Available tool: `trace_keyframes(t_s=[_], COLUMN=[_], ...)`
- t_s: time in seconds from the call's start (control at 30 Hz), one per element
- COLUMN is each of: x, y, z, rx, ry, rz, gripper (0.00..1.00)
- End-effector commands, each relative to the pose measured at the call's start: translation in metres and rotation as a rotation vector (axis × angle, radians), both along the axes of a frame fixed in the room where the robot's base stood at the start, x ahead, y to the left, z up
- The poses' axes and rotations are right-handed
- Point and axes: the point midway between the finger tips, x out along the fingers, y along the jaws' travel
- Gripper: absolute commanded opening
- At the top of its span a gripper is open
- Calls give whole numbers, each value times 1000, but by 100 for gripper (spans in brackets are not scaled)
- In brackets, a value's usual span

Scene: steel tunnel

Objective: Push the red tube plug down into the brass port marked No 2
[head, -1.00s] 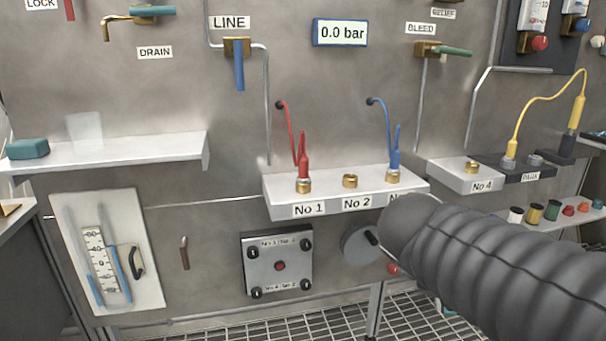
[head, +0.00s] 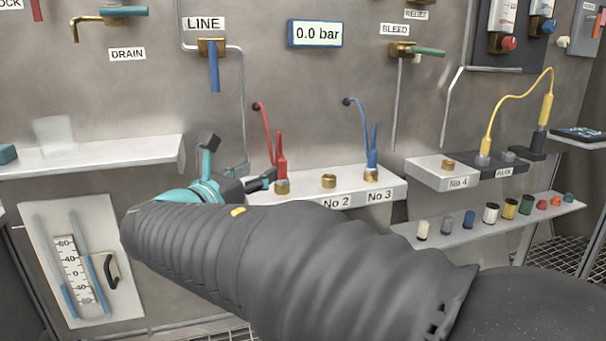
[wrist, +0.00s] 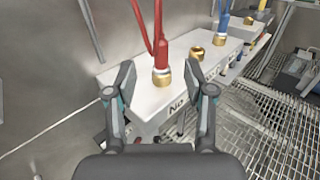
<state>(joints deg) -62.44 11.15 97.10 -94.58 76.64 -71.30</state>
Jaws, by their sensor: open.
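The red tube plug (head: 281,159) stands upright at the brass port No 1 (head: 282,187), its red tube looping up to the wall; it also shows in the wrist view (wrist: 161,54). The brass port No 2 (head: 329,181) is empty, to the right on the same white shelf; it shows in the wrist view (wrist: 197,53). My gripper (head: 238,164) is open, just left of the red plug in the head view. In the wrist view my gripper (wrist: 160,84) has its fingers apart on either side of the plug's line, and no contact shows. My arm hides the No 1 label in the head view.
A blue tube plug (head: 371,157) stands at port No 3, right of No 2. A yellow tube (head: 519,97) runs from the dark park block at the right. A valve with a blue handle (head: 214,72) hangs above my gripper. A lower shelf (head: 455,237) holds several small caps.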

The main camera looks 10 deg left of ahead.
Motion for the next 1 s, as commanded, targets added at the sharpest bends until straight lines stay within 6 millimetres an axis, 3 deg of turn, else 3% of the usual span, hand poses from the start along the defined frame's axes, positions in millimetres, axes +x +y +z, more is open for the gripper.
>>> trace_keyframes(t_s=[0.2,0.53,0.83,1.0], x=[34,52,90,94], y=[-9,-13,-22,-23], z=[0,-1,-1,-1], rx=[1,1,2,2], ry=[0,1,1,1], rz=[-3,-2,-2,-1], gripper=[53,53,53,53])
